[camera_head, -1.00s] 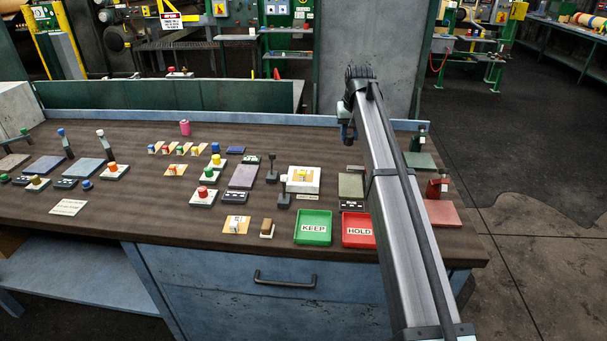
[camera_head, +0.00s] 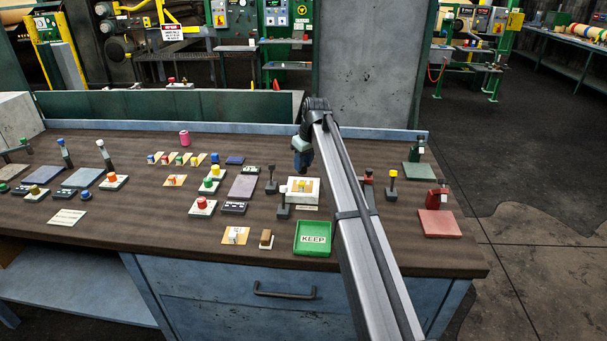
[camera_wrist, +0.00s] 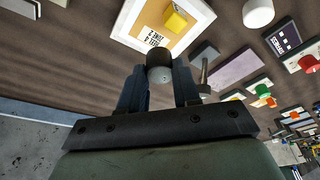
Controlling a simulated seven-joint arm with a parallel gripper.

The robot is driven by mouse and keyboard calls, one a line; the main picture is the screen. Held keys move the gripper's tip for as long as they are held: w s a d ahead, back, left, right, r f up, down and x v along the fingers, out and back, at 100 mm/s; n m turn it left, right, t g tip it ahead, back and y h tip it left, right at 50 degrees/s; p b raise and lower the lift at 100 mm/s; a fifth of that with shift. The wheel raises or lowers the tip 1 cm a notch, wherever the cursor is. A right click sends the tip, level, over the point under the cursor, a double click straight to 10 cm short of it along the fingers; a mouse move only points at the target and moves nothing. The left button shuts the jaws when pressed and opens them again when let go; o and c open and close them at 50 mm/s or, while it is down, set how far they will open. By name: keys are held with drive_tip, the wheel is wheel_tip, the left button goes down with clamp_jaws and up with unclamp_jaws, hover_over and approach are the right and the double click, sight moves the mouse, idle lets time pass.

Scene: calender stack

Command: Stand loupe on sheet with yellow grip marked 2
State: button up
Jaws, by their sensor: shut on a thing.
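My gripper (camera_head: 302,160) hangs over the back edge of a white board (camera_head: 293,200). It is shut on a short dark cylinder with a grey end, apparently the loupe (camera_wrist: 160,66), seen between the fingers in the wrist view. The board carries a tan sheet with a yellow grip (camera_head: 302,184). In the wrist view the yellow grip (camera_wrist: 174,18) lies just beyond the held piece, with upside-down black print beside it that I cannot read surely. The held piece appears above the board, apart from the grip.
A dark-handled post (camera_head: 271,180) and a pale-knobbed post (camera_head: 283,205) stand left of the board. Small sheets with coloured grips (camera_head: 175,180) lie further left. The green KEEP tray (camera_head: 313,238) is in front. My arm hides the area right of it.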

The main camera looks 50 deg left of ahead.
sight(304, 173)
drive_tip(key=shift+f, duration=2.15)
drive_tip(key=shift+f, duration=0.15)
drive_tip(key=o, duration=1)
drive_tip(key=v, duration=1.2)
